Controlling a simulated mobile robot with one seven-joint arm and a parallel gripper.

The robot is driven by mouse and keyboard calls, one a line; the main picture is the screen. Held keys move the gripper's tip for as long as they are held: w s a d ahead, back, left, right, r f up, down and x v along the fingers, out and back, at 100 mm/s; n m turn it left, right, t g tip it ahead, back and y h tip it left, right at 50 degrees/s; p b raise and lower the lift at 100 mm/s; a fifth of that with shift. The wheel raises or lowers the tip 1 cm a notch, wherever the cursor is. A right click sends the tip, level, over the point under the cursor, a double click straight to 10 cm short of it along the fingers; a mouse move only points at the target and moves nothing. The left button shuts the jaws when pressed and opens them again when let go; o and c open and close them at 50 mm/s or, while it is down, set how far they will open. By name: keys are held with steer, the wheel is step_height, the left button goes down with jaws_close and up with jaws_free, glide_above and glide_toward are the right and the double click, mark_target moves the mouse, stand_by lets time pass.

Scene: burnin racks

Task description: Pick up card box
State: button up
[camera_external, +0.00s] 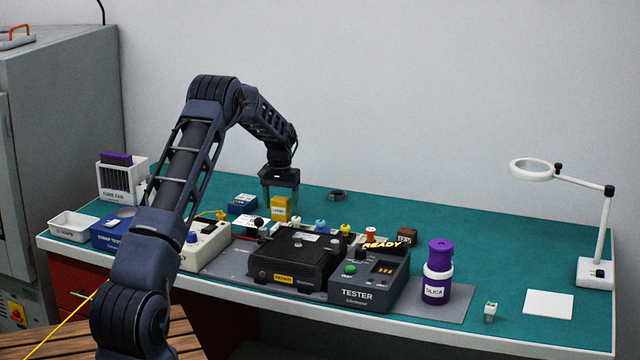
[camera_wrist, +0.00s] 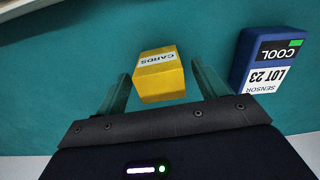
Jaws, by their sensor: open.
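The card box (camera_external: 280,207) is a small yellow box on the green bench top, toward the back, below my gripper (camera_external: 280,192). In the wrist view the card box (camera_wrist: 158,78) carries a white label reading CARDS. My gripper (camera_wrist: 160,92) is open there, with one finger on each side of the box's near part. I see slim gaps between the fingers and the box. I cannot tell how far down the fingers reach beside it.
A blue sensor box (camera_wrist: 268,65) labelled COOL, LOT 23 stands close right of the gripper in the wrist view. A black unit (camera_external: 295,260) and a tester (camera_external: 368,280) stand in front.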

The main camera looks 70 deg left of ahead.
steer(key=shift+f, duration=0.9)
steer(key=c, duration=1.1)
steer(key=shift+r, duration=0.1)
